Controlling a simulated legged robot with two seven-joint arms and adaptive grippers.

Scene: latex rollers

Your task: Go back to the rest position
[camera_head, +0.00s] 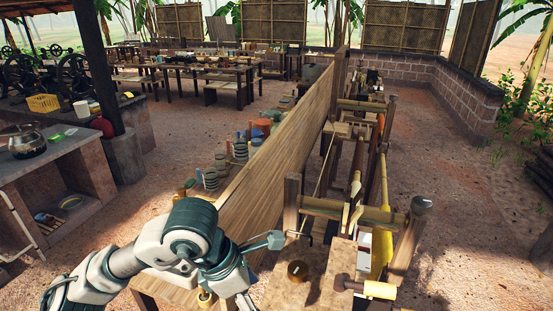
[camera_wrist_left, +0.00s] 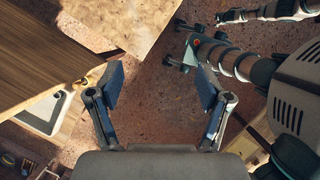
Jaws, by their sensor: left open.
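My left arm comes in from the bottom left of the head view, and its wrist hangs over the near end of the long wooden board. In the left wrist view my left gripper (camera_wrist_left: 160,84) is open, its two fingers wide apart. Nothing is between them, only reddish ground below. In the head view the wrist hides most of the gripper. My right gripper does not clearly show in either view.
A long wooden board (camera_head: 270,160) stands beside the wrist. A wooden frame with rollers (camera_head: 350,212) stands to its right. A small brown round object (camera_head: 298,271) lies on a wooden surface. Bare ground lies between counter and board.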

